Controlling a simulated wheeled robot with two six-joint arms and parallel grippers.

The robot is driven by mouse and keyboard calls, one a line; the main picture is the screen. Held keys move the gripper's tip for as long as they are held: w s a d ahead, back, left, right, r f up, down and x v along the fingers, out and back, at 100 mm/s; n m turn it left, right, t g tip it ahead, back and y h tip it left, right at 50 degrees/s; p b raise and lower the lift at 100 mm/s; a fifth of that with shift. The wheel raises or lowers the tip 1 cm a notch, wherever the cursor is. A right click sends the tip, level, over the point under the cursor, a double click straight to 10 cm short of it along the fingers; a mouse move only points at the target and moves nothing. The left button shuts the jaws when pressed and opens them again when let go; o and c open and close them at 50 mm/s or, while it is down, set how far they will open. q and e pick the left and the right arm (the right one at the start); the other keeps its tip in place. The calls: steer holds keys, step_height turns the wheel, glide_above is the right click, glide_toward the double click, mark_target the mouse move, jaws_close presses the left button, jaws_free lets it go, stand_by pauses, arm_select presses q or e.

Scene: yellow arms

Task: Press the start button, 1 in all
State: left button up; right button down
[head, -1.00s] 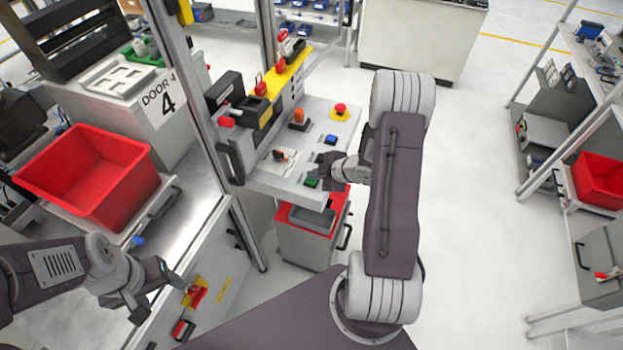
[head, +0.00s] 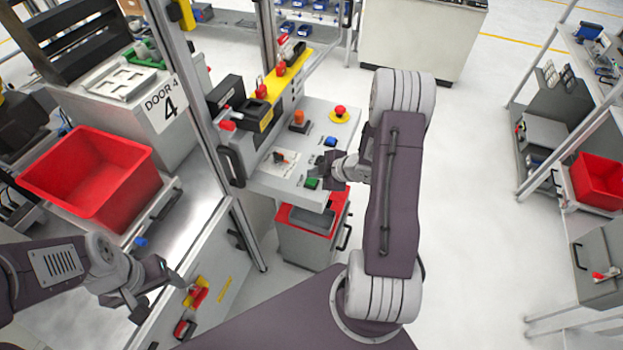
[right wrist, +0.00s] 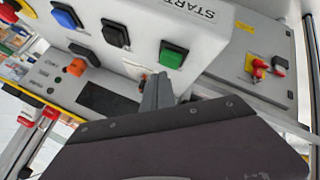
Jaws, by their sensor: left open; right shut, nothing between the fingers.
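The green start button (head: 311,184) sits in a dark square frame near the front edge of the grey control panel (head: 270,182). In the right wrist view the green button (right wrist: 173,54) is beside the printed word START. My right gripper (head: 324,167) is shut and empty, just above and beside the green button in the head view. In the right wrist view its fingertips (right wrist: 158,88) point toward the panel below the button, with a visible gap between. My left gripper (head: 160,298) is open and empty at lower left, near a red and yellow switch (head: 199,290).
A black button (right wrist: 115,33) and a blue button (right wrist: 66,15) lie in line with the green one. A red mushroom button (head: 340,111) on yellow stands at the panel's far end. A metal frame post (head: 222,165) rises left of the panel. A red bin (head: 92,176) is further left.

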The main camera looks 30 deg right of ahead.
mark_target(314, 182)
steer(key=shift+r, duration=0.1)
step_height(314, 182, up, 5)
steer(key=p, duration=0.4)
steer(key=shift+p, duration=0.4)
stand_by(0.4)
